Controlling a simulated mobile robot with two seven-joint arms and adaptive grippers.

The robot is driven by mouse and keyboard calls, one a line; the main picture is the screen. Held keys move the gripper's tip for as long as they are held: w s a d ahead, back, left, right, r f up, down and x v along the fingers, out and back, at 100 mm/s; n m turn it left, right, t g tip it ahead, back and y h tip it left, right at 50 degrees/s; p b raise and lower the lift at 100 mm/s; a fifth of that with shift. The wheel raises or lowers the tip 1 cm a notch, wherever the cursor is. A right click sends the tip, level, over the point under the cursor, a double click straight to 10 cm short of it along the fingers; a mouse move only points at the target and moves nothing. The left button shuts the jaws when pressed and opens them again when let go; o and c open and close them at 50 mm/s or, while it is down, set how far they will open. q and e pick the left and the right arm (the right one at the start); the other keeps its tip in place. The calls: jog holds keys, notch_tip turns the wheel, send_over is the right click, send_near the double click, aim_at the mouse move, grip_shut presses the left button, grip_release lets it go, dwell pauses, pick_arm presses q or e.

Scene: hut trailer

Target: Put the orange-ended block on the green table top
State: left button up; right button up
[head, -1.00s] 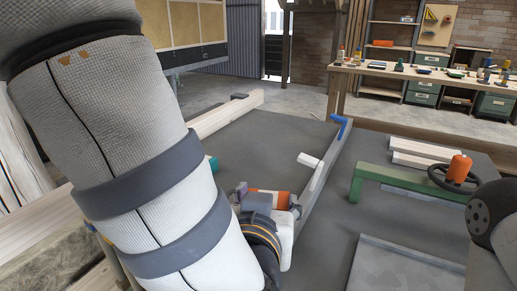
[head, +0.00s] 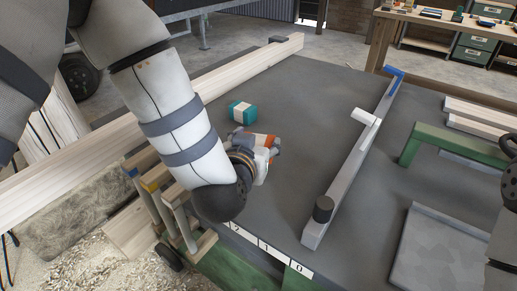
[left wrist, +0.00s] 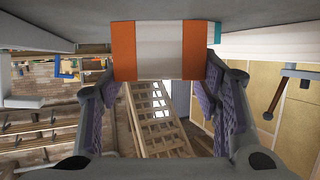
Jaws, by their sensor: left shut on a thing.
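My left gripper (head: 262,146) is shut on the orange-ended block (head: 269,141), low over the grey table top (head: 300,100). In the left wrist view the block (left wrist: 158,50) lies across between the two fingers (left wrist: 160,85), with a pale middle and orange at both ends. It is close to the grey surface; I cannot tell whether it touches. A teal-ended block (head: 243,112) rests on the grey top just beyond the gripper. A green frame (head: 425,140) stands at the right. My right gripper is not in view.
A long grey fence (head: 345,175) with a black knob (head: 323,209) runs across the top, right of the gripper. A long timber (head: 150,140) lies along the left edge. A numbered scale (head: 270,250) marks the near edge. Bare surface lies between gripper and fence.

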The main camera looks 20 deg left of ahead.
pick_arm(q)
jog(key=f, duration=0.3)
jog(key=f+b, duration=0.1)
jog(key=shift+w+a+f, duration=0.15)
jog(key=shift+w+a, duration=0.15)
jog(key=shift+w, duration=0.05)
jog(key=o, duration=1.2)
jog(key=shift+c, duration=0.2)
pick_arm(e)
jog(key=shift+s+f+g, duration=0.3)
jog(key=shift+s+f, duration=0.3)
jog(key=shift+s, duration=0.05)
